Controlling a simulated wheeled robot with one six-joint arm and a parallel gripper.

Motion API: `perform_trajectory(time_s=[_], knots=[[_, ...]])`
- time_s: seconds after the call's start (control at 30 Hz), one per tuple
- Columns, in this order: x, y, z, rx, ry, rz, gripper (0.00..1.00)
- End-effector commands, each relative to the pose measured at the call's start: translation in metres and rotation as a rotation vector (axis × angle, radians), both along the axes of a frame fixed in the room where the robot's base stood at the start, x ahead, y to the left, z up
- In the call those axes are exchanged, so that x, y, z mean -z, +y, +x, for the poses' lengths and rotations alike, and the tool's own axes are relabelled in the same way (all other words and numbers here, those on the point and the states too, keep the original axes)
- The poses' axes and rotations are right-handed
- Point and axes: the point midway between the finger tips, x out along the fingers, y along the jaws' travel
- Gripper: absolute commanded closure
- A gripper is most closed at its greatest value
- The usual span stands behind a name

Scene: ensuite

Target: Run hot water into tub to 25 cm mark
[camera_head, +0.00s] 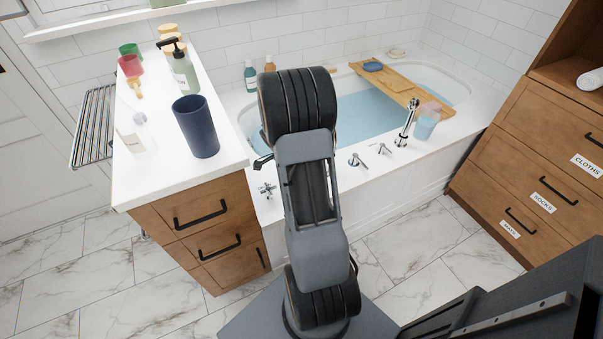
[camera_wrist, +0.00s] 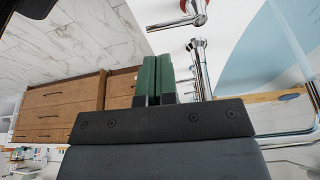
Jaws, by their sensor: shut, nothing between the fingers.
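The white tub (camera_head: 440,140) holds pale blue water (camera_head: 365,115), which also shows in the wrist view (camera_wrist: 245,55). No depth mark can be made out. Chrome lever handles (camera_head: 357,160) and a taller chrome fitting (camera_head: 407,122) stand on the near rim. In the wrist view, a chrome lever with a red ring (camera_wrist: 180,18) is beyond my fingertips, and another chrome fitting (camera_wrist: 199,68) is to their right. My gripper (camera_wrist: 157,58) has its green fingers shut and empty, apart from the lever. In the head view my arm hides it.
A white-topped wooden cabinet (camera_head: 215,238) with a dark blue cup (camera_head: 195,127) and bottles stands at left. A wooden board (camera_head: 400,86) spans the tub. A light blue cup (camera_head: 426,125) is on the rim. Drawers (camera_head: 540,170) stand at right. Marble floor (camera_head: 420,250) is clear in front.

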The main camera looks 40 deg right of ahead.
Motion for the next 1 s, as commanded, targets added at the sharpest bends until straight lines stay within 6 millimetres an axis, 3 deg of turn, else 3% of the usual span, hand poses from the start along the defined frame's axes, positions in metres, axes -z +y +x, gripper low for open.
perform_trajectory(time_s=[0.53,0.73,1.0], knots=[[0.077,-0.021,-0.009,0.001,0.001,0.002,1.0],[0.091,-0.025,-0.011,0.0,0.001,0.0,1.0],[0.094,-0.026,-0.011,0.001,-0.002,0.0,1.0]])
